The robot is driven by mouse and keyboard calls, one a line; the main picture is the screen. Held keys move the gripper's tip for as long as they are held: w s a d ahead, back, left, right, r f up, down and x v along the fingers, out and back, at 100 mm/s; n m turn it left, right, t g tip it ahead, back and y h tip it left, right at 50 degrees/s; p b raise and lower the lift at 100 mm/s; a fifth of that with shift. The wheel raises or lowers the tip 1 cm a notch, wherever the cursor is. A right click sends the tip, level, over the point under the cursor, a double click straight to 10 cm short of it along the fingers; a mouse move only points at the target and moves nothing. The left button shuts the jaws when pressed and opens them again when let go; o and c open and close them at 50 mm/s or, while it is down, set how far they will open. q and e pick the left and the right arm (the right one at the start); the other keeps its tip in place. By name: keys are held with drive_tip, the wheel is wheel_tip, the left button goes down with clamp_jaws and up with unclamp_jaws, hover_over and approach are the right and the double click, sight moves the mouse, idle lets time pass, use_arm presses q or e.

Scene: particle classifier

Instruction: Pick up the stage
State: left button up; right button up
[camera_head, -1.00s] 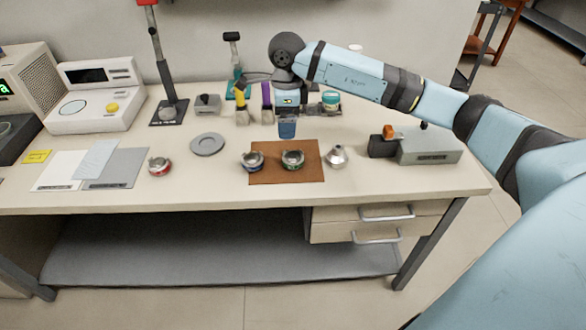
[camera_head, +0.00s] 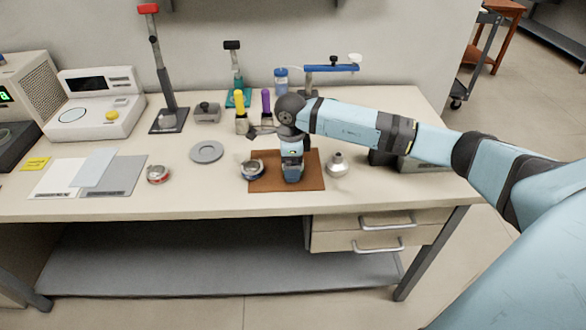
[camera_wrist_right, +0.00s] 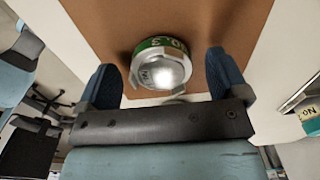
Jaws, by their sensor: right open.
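A round metal stage with a green label band (camera_wrist_right: 160,72) sits on the brown mat (camera_wrist_right: 95,25). In the wrist view it lies between the two blue fingertips of my right gripper (camera_wrist_right: 162,62). The fingers are open, with a visible gap on each side. In the head view my right gripper (camera_head: 292,173) points down over the middle of the mat (camera_head: 313,180) and hides this stage. A similar blue-banded stage (camera_head: 252,169) sits just left of the gripper on the mat. A red-banded one (camera_head: 158,174) stands farther left on the table. My left gripper is not in view.
A metal funnel-like piece (camera_head: 337,164) stands close right of the gripper. A grey disc (camera_head: 207,151) lies left of the mat. Yellow and purple-handled tools (camera_head: 240,108) and a stand (camera_head: 168,105) are behind. The table front is clear.

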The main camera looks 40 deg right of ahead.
drive_tip(key=shift+f, duration=0.65)
drive_tip(key=c, duration=1)
drive_tip(key=shift+c, duration=0.2)
drive_tip(key=shift+r, duration=0.1)
wheel_tip(320, 180, up, 20)
drive_tip(key=p, duration=0.1)
